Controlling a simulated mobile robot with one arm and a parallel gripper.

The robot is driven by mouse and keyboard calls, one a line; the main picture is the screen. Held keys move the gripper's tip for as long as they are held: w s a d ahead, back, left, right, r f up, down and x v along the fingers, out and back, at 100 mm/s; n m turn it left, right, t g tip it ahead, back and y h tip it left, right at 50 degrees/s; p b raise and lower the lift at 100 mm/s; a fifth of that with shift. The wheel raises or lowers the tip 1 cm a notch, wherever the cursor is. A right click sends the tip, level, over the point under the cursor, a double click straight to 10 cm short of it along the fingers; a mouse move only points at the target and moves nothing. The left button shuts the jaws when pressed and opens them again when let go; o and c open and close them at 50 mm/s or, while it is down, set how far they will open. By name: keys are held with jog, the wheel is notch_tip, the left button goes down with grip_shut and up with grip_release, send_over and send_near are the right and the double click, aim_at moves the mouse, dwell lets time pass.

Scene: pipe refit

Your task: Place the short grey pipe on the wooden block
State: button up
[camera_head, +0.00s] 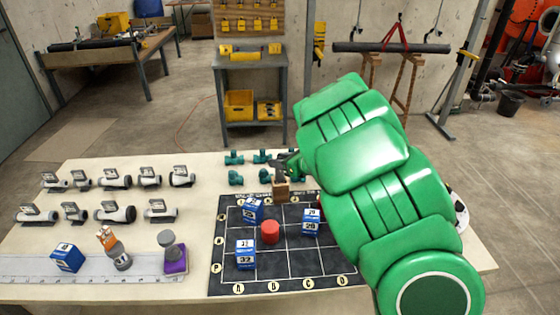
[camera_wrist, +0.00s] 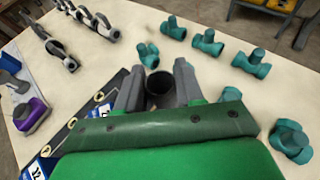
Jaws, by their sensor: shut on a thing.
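My gripper (camera_head: 285,165) is over the back edge of the black grid mat. In the wrist view its two fingers (camera_wrist: 158,85) are closed on the sides of a dark grey, hollow short pipe (camera_wrist: 160,90), its open end facing the camera. In the head view the short grey pipe (camera_head: 280,173) shows as a dark shape at the fingertips. The wooden block (camera_head: 281,191) stands right below it at the mat's back edge. I cannot tell whether pipe and block touch. The block is hidden in the wrist view.
The black grid mat (camera_head: 222,282) bears blue boxes (camera_head: 245,254) and a red cylinder (camera_head: 270,232). Teal fittings (camera_head: 234,158) lie behind and left of my gripper. Labelled grey pipes (camera_head: 115,214) fill the table's left. A purple block (camera_head: 176,261) stands at the front left.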

jog(key=shift+f, duration=0.15)
jog(key=o, duration=1)
jog(key=shift+d+r, duration=0.1)
jog(key=shift+r, duration=0.1)
jog(key=v, duration=1.2)
jog(key=shift+f, duration=0.15)
